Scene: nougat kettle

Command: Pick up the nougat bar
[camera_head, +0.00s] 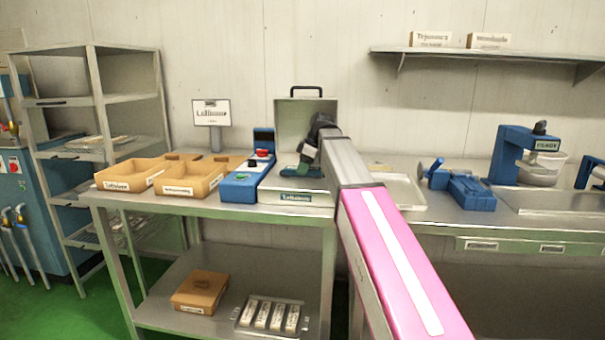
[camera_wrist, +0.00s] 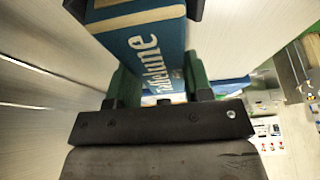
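A blue wrapped bar with white lettering and a pale striped face, which I take to be the nougat bar (camera_wrist: 150,58), fills the space between the fingers of my gripper (camera_wrist: 158,85) in the wrist view. The fingers have green parts and lie close along both its sides; its far end is partly hidden. In the head view my gripper (camera_head: 299,165) is over the metal box (camera_head: 300,197) with its raised lid. The bar cannot be made out clearly there, as my arm and gripper cover part of the box.
Left of the box stand a blue device (camera_head: 240,187) and wooden trays (camera_head: 188,181). A shallow metal tray (camera_head: 402,190) and a blue press (camera_head: 470,191) are to the right. Several wrapped bars (camera_head: 270,315) and a wooden box (camera_head: 200,291) are on the lower shelf.

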